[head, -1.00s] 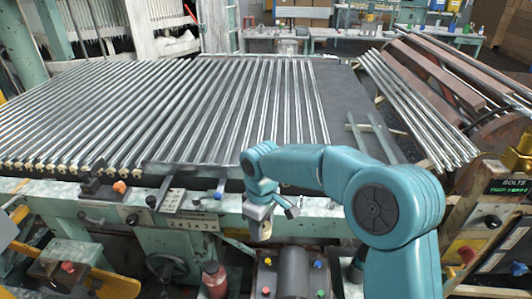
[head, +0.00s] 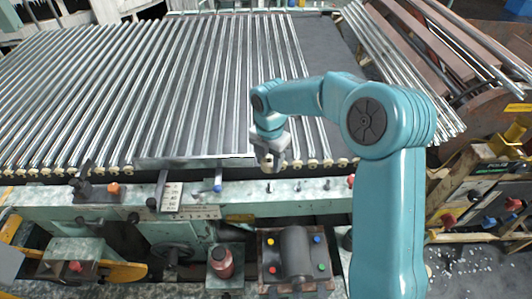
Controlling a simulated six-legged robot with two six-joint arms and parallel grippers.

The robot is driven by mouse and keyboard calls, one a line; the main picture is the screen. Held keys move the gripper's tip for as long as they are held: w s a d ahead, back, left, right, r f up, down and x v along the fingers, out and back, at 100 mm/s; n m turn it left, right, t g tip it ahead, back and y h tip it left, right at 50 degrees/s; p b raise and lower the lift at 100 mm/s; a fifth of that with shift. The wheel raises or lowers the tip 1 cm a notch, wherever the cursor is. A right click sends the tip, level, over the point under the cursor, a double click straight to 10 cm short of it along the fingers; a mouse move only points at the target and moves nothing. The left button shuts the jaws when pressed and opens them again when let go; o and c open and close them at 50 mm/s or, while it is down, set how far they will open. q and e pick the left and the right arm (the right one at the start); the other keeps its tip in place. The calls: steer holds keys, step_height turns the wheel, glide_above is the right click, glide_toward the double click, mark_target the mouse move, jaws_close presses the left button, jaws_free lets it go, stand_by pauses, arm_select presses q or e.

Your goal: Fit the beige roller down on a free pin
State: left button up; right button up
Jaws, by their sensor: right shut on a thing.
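My right gripper (head: 268,160) is shut on the beige roller (head: 267,167), which shows only as a small pale end below the fingers. The gripper points down and holds the roller above the near edge of the tube bed. Small upright pins stand on the pale green rail just in front of it, one (head: 270,188) almost below the roller and another (head: 298,186) to its right. The roller looks apart from the pins. My left gripper is out of view.
Loose tubes (head: 395,75) lie at the right.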

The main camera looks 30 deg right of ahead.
steer(key=shift+s+d, duration=0.1)
steer(key=shift+s, duration=0.1)
steer(key=shift+s+a+r, duration=0.15)
steer(key=shift+a, duration=0.1)
step_height(320, 180, down, 2)
steer(key=shift+d+f+b, duration=0.15)
steer(key=shift+f+b, duration=0.1)
steer(key=shift+b, duration=0.45)
steer(key=shift+a+f+b, duration=0.2)
steer(key=shift+f+b, duration=0.7)
steer(key=shift+f, duration=0.3)
steer(key=shift+d+f+b, duration=0.15)
steer(key=shift+f+b, duration=0.2)
steer(key=shift+f, duration=0.3)
steer(key=shift+r, duration=0.15)
